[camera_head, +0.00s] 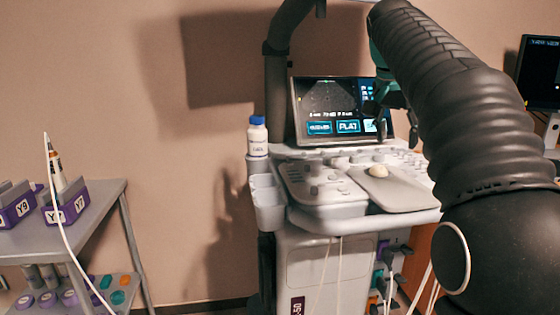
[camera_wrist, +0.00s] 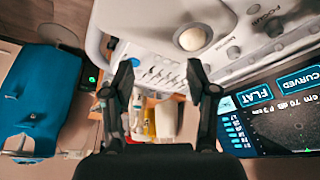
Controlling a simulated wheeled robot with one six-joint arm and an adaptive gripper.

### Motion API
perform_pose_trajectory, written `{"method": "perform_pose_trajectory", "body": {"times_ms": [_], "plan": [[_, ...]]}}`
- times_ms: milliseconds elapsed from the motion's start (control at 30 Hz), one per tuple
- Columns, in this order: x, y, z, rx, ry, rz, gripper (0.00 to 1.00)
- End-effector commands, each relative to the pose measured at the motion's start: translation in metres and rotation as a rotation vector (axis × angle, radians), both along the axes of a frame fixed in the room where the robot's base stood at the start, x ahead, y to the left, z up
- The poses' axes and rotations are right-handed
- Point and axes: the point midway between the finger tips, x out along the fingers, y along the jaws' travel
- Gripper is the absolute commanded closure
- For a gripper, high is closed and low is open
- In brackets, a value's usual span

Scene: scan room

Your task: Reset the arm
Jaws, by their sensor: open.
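My arm reaches in from the right of the head view, and its black ribbed sleeve hides part of the ultrasound machine (camera_head: 330,262). My gripper (camera_head: 398,130) hangs at the arm's far end, over the right part of the control panel (camera_head: 325,190) and in front of the screen's right edge. In the wrist view my gripper (camera_wrist: 160,74) shows two black fingers spread apart with nothing between them. The panel with its trackball (camera_wrist: 192,38) lies beyond the fingers, and the lit screen (camera_wrist: 285,110) is at right.
A white bottle (camera_head: 257,137) stands at the panel's left, above grey cups (camera_head: 267,200). A grey cart (camera_head: 100,210) at left carries purple-based holders (camera_head: 68,205) and a cabled probe. A second monitor (camera_head: 540,72) is at far right. A blue item (camera_wrist: 40,100) shows in the wrist view.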

Motion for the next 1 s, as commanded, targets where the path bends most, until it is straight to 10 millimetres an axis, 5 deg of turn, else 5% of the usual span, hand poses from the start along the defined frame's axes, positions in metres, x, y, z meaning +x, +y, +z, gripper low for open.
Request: {"method": "perform_pose_trajectory", "body": {"times_ms": [267,467,767,1000], "plan": [[-0.032,0.013,-0.015,-0.002,-0.002,0.121,0.42],[-0.078,0.029,-0.044,-0.006,-0.009,0.268,0.42],[-0.161,0.055,-0.121,-0.010,-0.037,0.498,0.42],[-0.228,0.072,-0.202,-0.020,-0.067,0.655,0.42]]}}
